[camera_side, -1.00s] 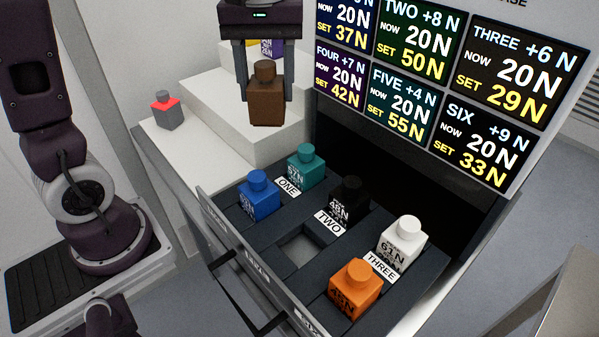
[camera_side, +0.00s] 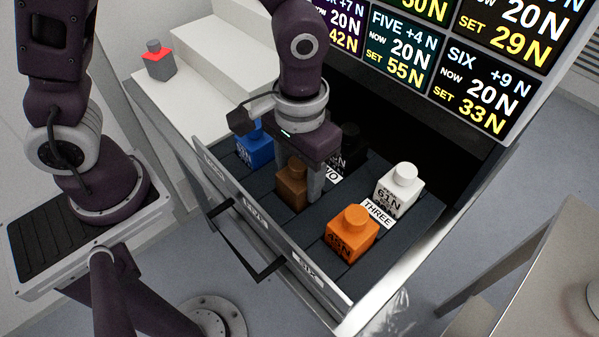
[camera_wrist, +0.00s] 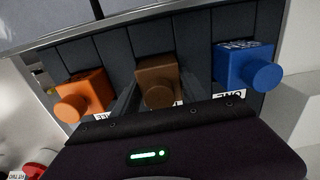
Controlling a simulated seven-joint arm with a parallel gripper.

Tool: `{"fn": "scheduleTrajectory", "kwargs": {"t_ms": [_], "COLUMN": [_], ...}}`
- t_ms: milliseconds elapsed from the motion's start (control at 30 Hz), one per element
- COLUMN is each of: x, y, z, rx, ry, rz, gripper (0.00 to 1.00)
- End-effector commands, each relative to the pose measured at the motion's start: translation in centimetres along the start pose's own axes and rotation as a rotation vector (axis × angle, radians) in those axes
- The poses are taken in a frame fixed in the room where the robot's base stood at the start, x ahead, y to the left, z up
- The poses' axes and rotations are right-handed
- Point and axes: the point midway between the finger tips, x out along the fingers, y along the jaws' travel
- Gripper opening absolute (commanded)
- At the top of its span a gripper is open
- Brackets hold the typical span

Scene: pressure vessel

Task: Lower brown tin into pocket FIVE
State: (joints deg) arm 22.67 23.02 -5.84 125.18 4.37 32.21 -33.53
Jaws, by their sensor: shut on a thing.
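The brown tin (camera_side: 291,186) is at the middle front pocket of the drawer, behind the front label FIVE (camera_side: 255,217). It is upright, between the blue and orange tins. My gripper (camera_side: 297,178) is above it with its fingers pointing down, shut on the tin's sides. In the wrist view the brown tin (camera_wrist: 158,88) sits between the two fingers. The pocket's opening is hidden under the tin, and I cannot tell how deep the tin sits in it.
The orange tin (camera_side: 352,236) and blue tin (camera_side: 254,150) stand on either side in the front row. The white tin (camera_side: 399,189) and a black tin (camera_side: 350,150) are behind. A grey tin with a red top (camera_side: 158,62) stands on the white ledge. A screen (camera_side: 455,60) stands behind the drawer.

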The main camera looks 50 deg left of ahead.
Motion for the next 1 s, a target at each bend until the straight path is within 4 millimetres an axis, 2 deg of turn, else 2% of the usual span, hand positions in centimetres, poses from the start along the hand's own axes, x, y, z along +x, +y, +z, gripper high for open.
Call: {"fn": "scheduleTrajectory", "kwargs": {"t_ms": [267, 300, 400, 767, 867, 1000], "x": [0.1, 0.2, 0.2, -0.4, -2.4, -6.4], "y": [0.0, 0.0, 0.0, 0.0, 0.1, 0.1], "z": [0.0, 0.0, 0.0, -0.1, -0.2, -0.1], "rx": [-0.001, -0.001, -0.001, -0.002, -0.003, -0.001], "ry": [0.0, 0.0, 0.0, 0.003, 0.007, 0.008], "rz": [0.0, 0.0, 0.0, 0.002, 0.004, 0.004], "gripper": [0.0, 0.53, 0.73, 0.73, 0.73, 0.73]}}
